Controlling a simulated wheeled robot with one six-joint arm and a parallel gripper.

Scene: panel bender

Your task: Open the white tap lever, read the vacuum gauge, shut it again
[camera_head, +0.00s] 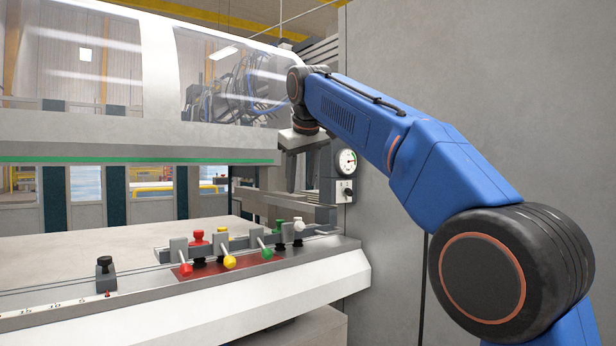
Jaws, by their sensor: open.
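A row of small taps with coloured knobs stands on the front ledge of the machine. The white tap lever (299,226) is at the right end of the row, with its white knob upright. The round vacuum gauge (347,161) is on a grey panel to the right; its dial is too small to read. My gripper (291,188) points down, open and empty, above the white tap and apart from it in the picture. Its distance in depth is hard to judge.
A green knob (266,254), a yellow knob (229,262) and a red knob (186,270) stick out left of the white one. A black knob (105,264) stands further left. A small switch (347,191) sits below the gauge. The upper beam (130,150) overhangs the bed.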

